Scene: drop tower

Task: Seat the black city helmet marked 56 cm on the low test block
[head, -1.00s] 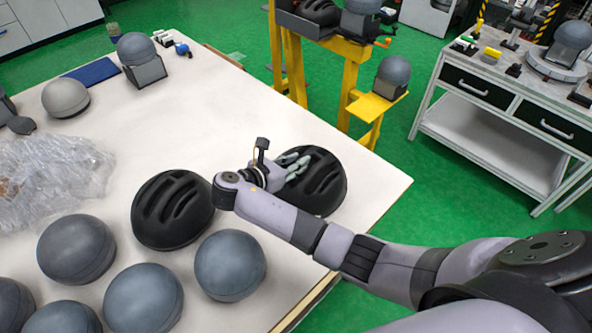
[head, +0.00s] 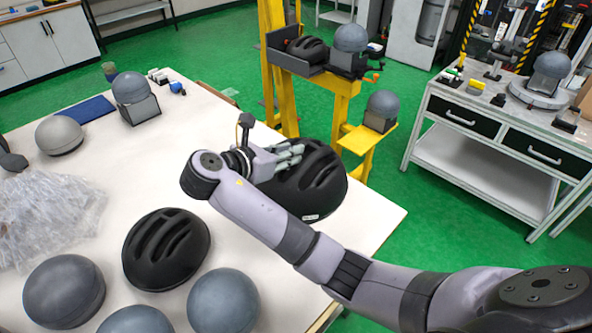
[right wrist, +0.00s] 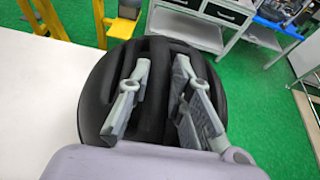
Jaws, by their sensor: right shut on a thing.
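My right gripper (head: 298,152) is shut on a black helmet (head: 325,185) with long vents. The fingers reach into its vents in the right wrist view (right wrist: 150,100), where the helmet (right wrist: 97,90) fills the middle. The helmet is held above the table's right part, dome up. A small white label shows on its lower rim; I cannot read it. A low test block (head: 383,103), a grey dome in a dark holder, sits bare on the lower yellow shelf beyond the table. My left gripper is out of view.
A second black helmet (head: 166,250) lies on the white table (head: 105,185) beside several grey domes. A higher dome (head: 350,38) and another helmet (head: 305,48) are on the yellow tower (head: 345,95). A workbench (head: 490,130) stands right. Green floor separates it from the table.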

